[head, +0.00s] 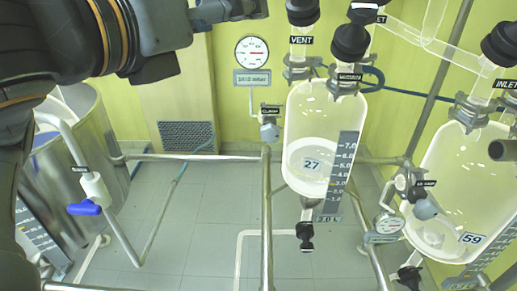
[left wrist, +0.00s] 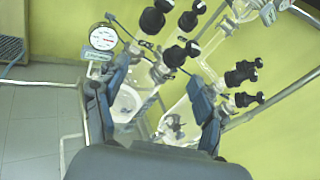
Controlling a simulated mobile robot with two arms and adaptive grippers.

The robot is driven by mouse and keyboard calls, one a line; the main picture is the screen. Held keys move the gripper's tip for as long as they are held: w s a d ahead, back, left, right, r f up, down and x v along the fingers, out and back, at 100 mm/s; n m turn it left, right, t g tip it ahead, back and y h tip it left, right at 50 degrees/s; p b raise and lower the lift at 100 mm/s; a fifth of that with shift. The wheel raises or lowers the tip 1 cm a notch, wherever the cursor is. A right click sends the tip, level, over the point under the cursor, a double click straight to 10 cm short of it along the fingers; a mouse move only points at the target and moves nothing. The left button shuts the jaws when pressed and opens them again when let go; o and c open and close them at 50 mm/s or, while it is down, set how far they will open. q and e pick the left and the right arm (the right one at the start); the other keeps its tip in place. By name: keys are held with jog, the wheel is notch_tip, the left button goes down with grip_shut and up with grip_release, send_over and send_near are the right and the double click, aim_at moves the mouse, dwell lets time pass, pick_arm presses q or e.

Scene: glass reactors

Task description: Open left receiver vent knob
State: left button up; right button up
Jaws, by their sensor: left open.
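The left receiver (head: 305,120) is a clear glass vessel marked 27. Its vent knob (head: 302,12) is black and stands on a glass neck labelled VENT, cut by the top edge of the head view. My left gripper (head: 240,10) is in the upper part of the head view, left of the vent knob and apart from it. In the left wrist view its open fingers (left wrist: 163,78) frame the vessels, with several black knobs beyond the tips. I cannot tell there which knob is the vent. My right gripper is not in view.
A second black knob (head: 349,42) stands close to the right of the vent knob. A round pressure gauge (head: 252,51) is on the back wall. Another receiver (head: 450,180), marked 59, is at the right. Metal frame pipes (head: 266,215) run below. A steel tank (head: 85,140) stands left.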

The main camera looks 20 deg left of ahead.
pick_arm(q)
jog(key=w+d+f+n+g, duration=0.1)
jog(key=w+f+n, duration=0.1)
jog(key=f+n, duration=0.2)
jog(key=w+d+f+n+g, duration=0.1)
jog(key=w+f+n+g, duration=0.1)
jog(key=f, duration=0.9)
jog(key=w+d+f+n+g, duration=0.1)
jog(key=w+d+f+n, duration=0.1)
jog(key=w+f+n, duration=0.2)
jog(key=shift+w+f+n+h, duration=0.25)
jog(key=shift+f+n+h, duration=0.15)
jog(key=shift+f+n, duration=1)
jog(key=shift+f+m, duration=0.25)
jog(key=shift+m, duration=0.05)
